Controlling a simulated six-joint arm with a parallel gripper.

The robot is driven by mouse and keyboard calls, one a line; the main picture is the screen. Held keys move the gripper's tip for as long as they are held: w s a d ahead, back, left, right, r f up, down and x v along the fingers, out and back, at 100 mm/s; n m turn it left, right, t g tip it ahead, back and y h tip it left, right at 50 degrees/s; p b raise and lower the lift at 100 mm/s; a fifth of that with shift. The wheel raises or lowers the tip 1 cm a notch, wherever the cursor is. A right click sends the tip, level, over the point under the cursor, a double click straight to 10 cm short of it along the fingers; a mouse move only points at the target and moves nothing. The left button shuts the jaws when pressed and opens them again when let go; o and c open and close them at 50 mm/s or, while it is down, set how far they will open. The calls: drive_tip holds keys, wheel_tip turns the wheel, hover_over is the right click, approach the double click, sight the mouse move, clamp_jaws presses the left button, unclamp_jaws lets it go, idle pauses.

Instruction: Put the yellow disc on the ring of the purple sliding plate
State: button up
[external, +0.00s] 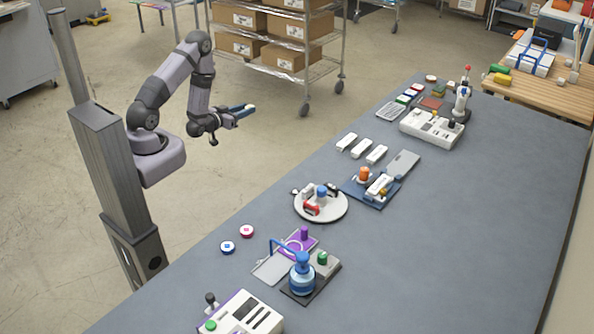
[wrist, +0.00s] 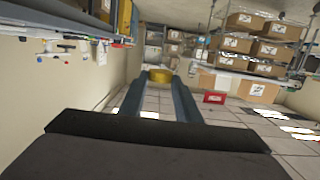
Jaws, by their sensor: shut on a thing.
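My gripper (external: 243,110) is held out in the air beside the table, well away from the purple plate. In the wrist view its two blue fingers (wrist: 160,90) are shut on the yellow disc (wrist: 160,75) at their tips. I cannot make the disc out in the external view. The purple sliding plate (external: 309,246) lies on the near part of the table, with a purple knob (external: 304,233) standing on it. A pale ring (external: 293,244) shows on the plate. The blue press (external: 302,276) stands in front and partly hides the plate.
A blue disc (external: 228,247) and a red-rimmed disc (external: 246,231) lie left of the plate. A round white turntable (external: 328,214) with small parts stands behind it. A control box (external: 243,315) is at the front. The table's right side is clear.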

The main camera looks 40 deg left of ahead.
drive_tip(key=s+d+r+m+g+h, duration=0.2)
drive_tip(key=s+d+m+h, duration=0.15)
drive_tip(key=d, duration=0.75)
drive_tip(key=s+d+r+m+g+h, duration=0.25)
drive_tip(key=s+d+h, duration=0.2)
drive_tip(key=d, duration=0.65)
drive_tip(key=s+d+r+m+g+h, duration=0.25)
drive_tip(key=d+m+h, duration=0.2)
drive_tip(key=d, duration=0.65)
drive_tip(key=s+d+r+m+g+h, duration=0.2)
drive_tip(key=s+d+m+g+h, duration=0.35)
drive_tip(key=s, duration=0.75)
drive_tip(key=s+f+m+g+y, duration=0.1)
drive_tip(key=s+f+m+g, duration=0.1)
drive_tip(key=s+g, duration=0.3)
drive_tip(key=s+f+m+g+y, duration=0.2)
drive_tip(key=s+m+g, duration=0.2)
drive_tip(key=s, duration=0.3)
drive_tip(key=shift+s+d+f+m+g, duration=0.2)
drive_tip(key=shift+d+f+m+g, duration=0.1)
drive_tip(key=shift+d+g, duration=0.2)
drive_tip(key=shift+f, duration=2.85)
